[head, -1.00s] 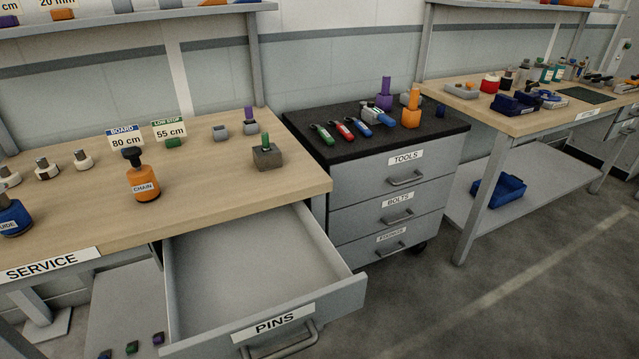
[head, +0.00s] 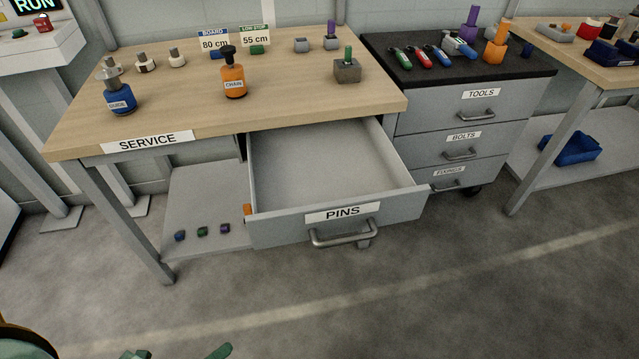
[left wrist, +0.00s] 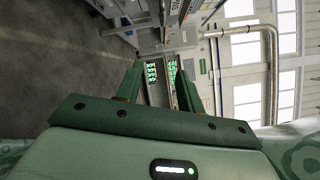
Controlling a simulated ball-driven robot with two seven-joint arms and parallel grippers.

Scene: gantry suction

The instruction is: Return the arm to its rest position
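My left gripper (head: 178,353) just shows at the bottom edge of the head view, as green fingertips low over the floor in front of the bench; the rest is cut off. In the left wrist view my left gripper (left wrist: 160,85) has its two green fingers spread apart with nothing between them. It is well clear of the bench and the open drawer. My right gripper is in neither view.
The PINS drawer (head: 342,212) stands pulled out and empty from the SERVICE bench (head: 185,120). An orange CHAIN bottle (head: 233,82) and a blue GUIDE bottle (head: 119,99) stand on the bench. The grey floor (head: 400,300) in front is clear.

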